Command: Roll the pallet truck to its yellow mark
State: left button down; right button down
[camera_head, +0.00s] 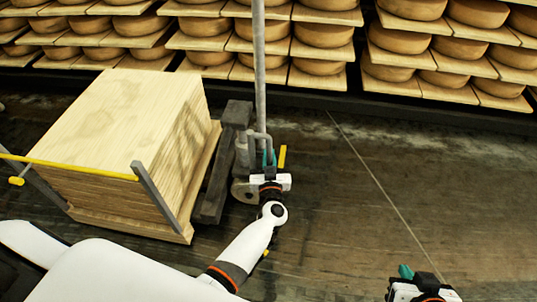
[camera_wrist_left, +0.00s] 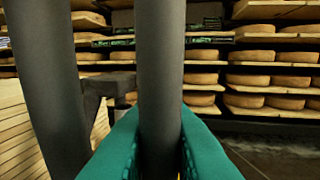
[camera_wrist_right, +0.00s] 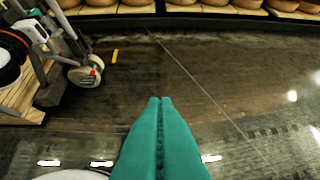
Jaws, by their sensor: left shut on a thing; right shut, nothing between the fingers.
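The pallet truck (camera_head: 236,118) is grey, with a tall upright handle pole (camera_head: 260,70) and a wheel near the floor. It stands against a pallet loaded with a big pale wooden block (camera_head: 125,115). My left gripper (camera_head: 268,160) is shut on a grey tube of the truck's handle; the tube (camera_wrist_left: 160,70) runs between its teal fingers in the left wrist view. A yellow mark (camera_head: 282,157) lies on the floor just right of the truck; it also shows in the right wrist view (camera_wrist_right: 114,56). My right gripper (camera_head: 405,272) is shut and empty over bare floor, its fingertips (camera_wrist_right: 160,100) together.
Shelves of cheese wheels (camera_head: 322,32) line the back, above a dark base ledge. A yellow bar (camera_head: 85,171) on grey posts crosses in front of the wooden load at left. The dark floor (camera_head: 400,180) on the right is clear, with a thin seam across it.

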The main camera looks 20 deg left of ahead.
pick_arm(q)
jog(key=shift+d, duration=0.35)
jog(key=shift+w+d, duration=0.2)
jog(key=shift+d, duration=0.3)
jog(key=c, duration=1.4)
grip_release()
jog(key=shift+d, duration=0.1)
pick_arm(e)
jog(key=shift+s+d+f+g, duration=0.45)
jog(key=shift+s+d+g, duration=0.05)
jog(key=shift+s+d, duration=0.1)
